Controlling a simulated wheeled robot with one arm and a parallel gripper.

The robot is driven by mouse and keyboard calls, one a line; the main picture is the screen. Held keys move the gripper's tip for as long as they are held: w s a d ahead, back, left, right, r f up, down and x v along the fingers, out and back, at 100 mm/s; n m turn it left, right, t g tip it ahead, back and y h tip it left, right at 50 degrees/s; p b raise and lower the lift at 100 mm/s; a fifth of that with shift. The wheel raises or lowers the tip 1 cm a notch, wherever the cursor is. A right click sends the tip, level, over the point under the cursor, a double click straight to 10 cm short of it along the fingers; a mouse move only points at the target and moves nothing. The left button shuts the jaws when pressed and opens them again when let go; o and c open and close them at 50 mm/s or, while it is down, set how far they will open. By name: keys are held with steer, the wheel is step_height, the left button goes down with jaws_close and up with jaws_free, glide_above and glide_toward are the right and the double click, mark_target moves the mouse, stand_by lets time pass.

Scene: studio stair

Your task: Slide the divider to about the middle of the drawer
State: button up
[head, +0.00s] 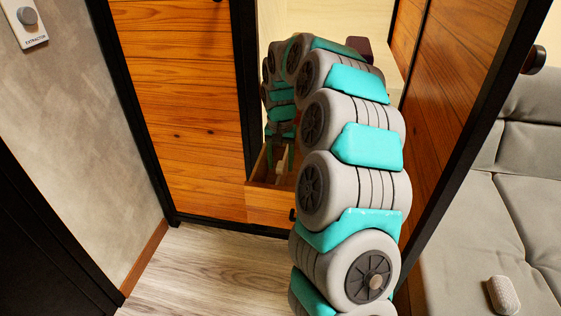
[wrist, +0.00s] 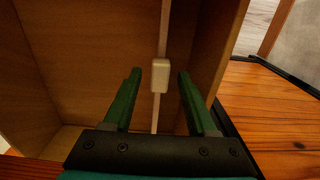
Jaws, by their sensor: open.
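The open wooden drawer (head: 268,208) sticks out low at the cabinet in the head view, partly hidden by my arm. In the wrist view I look down into the drawer (wrist: 75,65). The divider (wrist: 165,28) is a thin pale strip with a cream block-shaped grip (wrist: 160,76) on it. It stands closer to the right wall in the picture, with the wider space on its left. My gripper (wrist: 159,73) is open, its green fingers on either side of the grip, with gaps visible.
Orange wood panels with black frames (head: 245,90) border the drawer. A grey sofa (head: 500,200) with a small pale rounded object (head: 503,295) is at the right. A grey wall (head: 80,130) with a switch (head: 28,18) is at the left. Bare floor (head: 200,265) lies in front.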

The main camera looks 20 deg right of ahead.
steer(key=shift+c, duration=0.4)
jaws_close()
stand_by(1.0)
